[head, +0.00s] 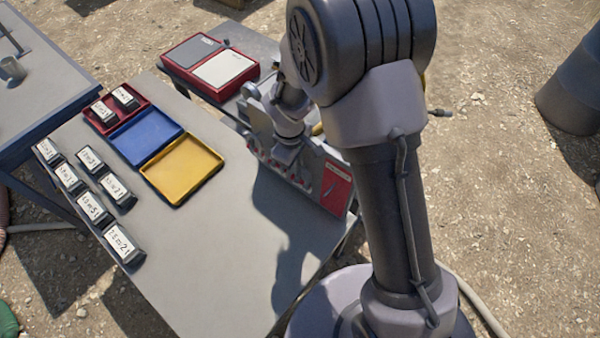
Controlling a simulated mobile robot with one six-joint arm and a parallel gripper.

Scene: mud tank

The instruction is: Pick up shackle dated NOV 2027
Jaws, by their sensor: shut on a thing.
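A grey rack with a red panel (337,188) stands at the right edge of the grey table. Several small grey metal pieces, which look like shackles (302,180), sit along its front. My gripper (284,160) points down at the rack, among these pieces. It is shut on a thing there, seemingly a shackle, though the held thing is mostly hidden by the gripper. No date can be read on any piece, so I cannot tell which one is dated NOV 2027.
The table (222,236) bears a red tray (88,117) with two labelled blocks, an empty blue tray (146,136) and an empty yellow tray (182,170). Several labelled dark blocks (124,243) lie at left. A red-framed box (212,66) stands behind. The table's front is clear.

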